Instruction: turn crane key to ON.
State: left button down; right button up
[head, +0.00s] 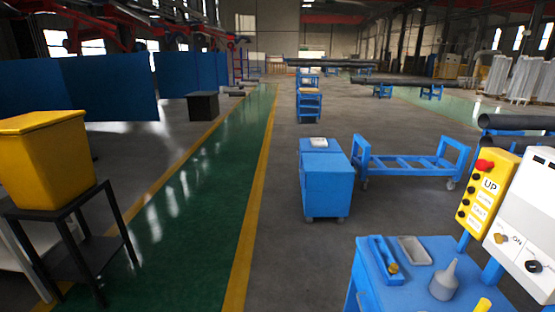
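A white control box (527,225) stands at the right edge on a blue post. On its lower left is a small gold key switch (501,239), with the letters "ON" to its right. Which way the key points is too small to tell. A black round knob (534,267) sits lower right of it. A yellow button panel (484,192) with a red button and an "UP" label stands just left of the box. Neither of my grippers is in view.
A blue worktable (420,285) below the box holds a blue tool holder (384,262), a grey tray (413,250) and a grey funnel-shaped can (444,282). A blue cabinet (325,185) and a blue cart (410,163) stand beyond. The green walkway (200,220) is clear.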

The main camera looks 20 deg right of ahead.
aim_at(498, 238)
jog(key=i+j+z, duration=0.1)
jog(key=i+z, duration=0.35)
jog(key=i+j+z, duration=0.15)
jog(key=z, duration=0.3)
jog(key=i+j+z, duration=0.3)
jog(key=z, duration=0.15)
jog(key=i+j+z, duration=0.25)
jog(key=j+z, duration=0.25)
jog(key=l, duration=0.1)
